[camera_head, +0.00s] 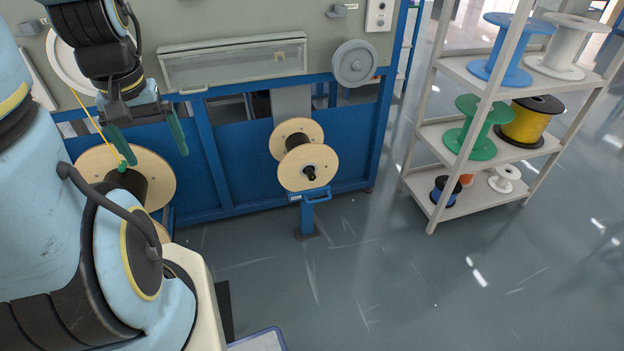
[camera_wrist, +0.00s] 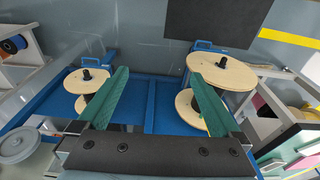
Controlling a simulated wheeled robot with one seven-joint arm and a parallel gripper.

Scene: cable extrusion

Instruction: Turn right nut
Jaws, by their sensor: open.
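The right spool (camera_head: 308,157) has pale wooden flanges and stands on a blue stand with a handle. Its black nut (camera_head: 309,173) sticks out at the centre of the front flange. In the wrist view the same black nut (camera_wrist: 87,74) shows on the spool at the left. My gripper (camera_head: 157,155), with two long green fingers, is open and empty. It is up and to the left of the right nut, apart from it, in front of the machine near the left spool (camera_head: 158,182). In the wrist view the gripper (camera_wrist: 160,74) has bare blue frame between its fingertips.
A blue and grey machine (camera_head: 230,140) spans the back, with a clear-covered box (camera_head: 235,62). A yellow cable (camera_head: 93,122) runs to the left spool. A shelf rack (camera_head: 437,135) with coloured spools stands at the right. The floor (camera_head: 400,270) in front is clear.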

